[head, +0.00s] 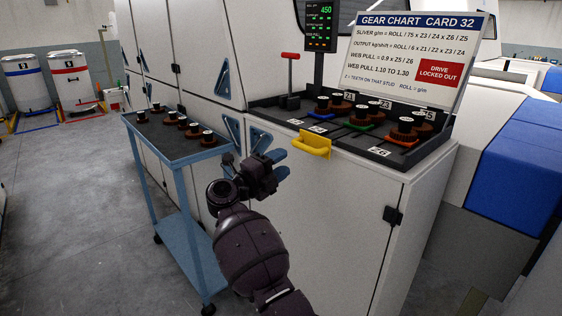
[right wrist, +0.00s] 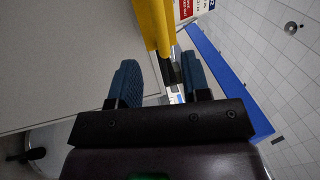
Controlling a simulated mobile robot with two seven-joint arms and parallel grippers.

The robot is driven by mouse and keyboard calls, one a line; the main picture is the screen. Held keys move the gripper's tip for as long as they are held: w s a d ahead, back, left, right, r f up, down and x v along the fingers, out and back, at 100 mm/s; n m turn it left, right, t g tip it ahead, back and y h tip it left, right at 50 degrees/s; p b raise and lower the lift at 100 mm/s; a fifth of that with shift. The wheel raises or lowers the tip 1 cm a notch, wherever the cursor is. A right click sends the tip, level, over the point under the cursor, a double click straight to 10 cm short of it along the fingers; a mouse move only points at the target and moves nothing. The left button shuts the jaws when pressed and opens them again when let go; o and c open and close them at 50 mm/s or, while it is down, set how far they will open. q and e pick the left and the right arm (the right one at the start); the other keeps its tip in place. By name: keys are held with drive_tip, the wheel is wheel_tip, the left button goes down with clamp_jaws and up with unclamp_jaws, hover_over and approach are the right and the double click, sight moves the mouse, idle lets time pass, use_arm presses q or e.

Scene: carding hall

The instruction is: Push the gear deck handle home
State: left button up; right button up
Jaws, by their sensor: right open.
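The gear deck (head: 350,146) is a dark tray on top of the pale cabinet, with dark gears on studs. Its yellow handle (head: 316,148) sticks out from the front edge. My right gripper (head: 279,163) is just left of the handle in the head view, open, with blue fingers. In the right wrist view the yellow handle (right wrist: 153,25) lies ahead of the gap between the open fingers (right wrist: 161,80). Nothing is held; I cannot tell whether the gripper touches the handle. My left gripper is not in view.
A blue trolley (head: 188,160) with several gears stands left of my right arm. A red-topped lever (head: 290,75) rises at the deck's back left. A gear chart board (head: 418,50) stands behind the deck. The grey floor (head: 80,220) at left is clear.

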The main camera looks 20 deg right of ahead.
drive_tip(key=shift+s+a+f, duration=0.15)
drive_tip(key=shift+s+a, duration=0.1)
drive_tip(key=shift+a, duration=0.4)
drive_tip(key=shift+w, duration=0.1)
